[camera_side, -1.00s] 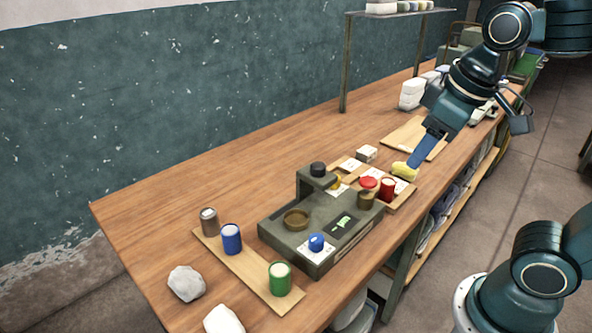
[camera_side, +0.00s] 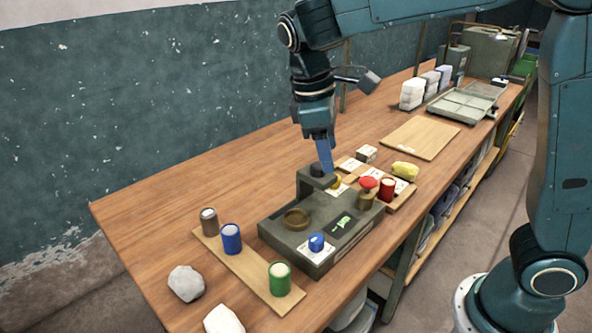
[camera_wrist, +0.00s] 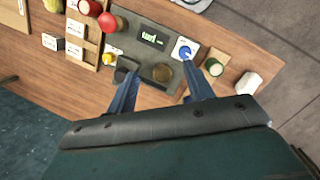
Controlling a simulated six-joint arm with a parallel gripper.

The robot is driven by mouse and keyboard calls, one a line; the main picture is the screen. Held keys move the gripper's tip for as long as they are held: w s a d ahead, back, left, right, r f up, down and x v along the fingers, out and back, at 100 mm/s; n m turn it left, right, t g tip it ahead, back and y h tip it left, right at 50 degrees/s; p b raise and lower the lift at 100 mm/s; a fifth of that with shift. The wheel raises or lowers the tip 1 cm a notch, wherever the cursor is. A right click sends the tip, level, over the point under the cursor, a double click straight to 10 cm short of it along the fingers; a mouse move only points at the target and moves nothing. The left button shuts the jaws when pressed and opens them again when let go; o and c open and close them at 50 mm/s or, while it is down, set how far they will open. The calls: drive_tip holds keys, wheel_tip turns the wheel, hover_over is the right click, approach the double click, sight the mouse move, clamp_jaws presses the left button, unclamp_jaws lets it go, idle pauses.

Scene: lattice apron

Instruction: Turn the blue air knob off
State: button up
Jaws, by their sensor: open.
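The blue air knob (camera_side: 316,242) sits on a white plate at the front corner of a grey-green device (camera_side: 277,240). The knob also shows in the wrist view (camera_wrist: 183,51), just beyond the tip of the right-hand finger. In the side view my gripper (camera_side: 326,170) points down above the back of the device, by its raised block with a black top, apart from the knob. In the wrist view my gripper (camera_wrist: 158,84) has its two blue fingers spread with nothing between them. The knob's pointer direction is too small to read.
The device also carries a brown round dish (camera_side: 296,219), a small green display (camera_side: 343,223) and a red button (camera_side: 368,183). A board with several cans (camera_side: 232,239) lies to the left. White lumps (camera_side: 186,283) lie near the front left.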

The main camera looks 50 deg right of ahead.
drive_tip(key=n+g, duration=0.2)
hover_over(316, 237)
drive_tip(key=w+a, duration=0.4)
wheel_tip(316, 237, down, 6)
drive_tip(key=shift+a+r+h, duration=0.1)
drive_tip(key=shift+r+h, duration=0.05)
drive_tip(key=shift+h, duration=0.15)
drive_tip(key=shift+x, duration=6.9)
drive_tip(key=c, duration=1)
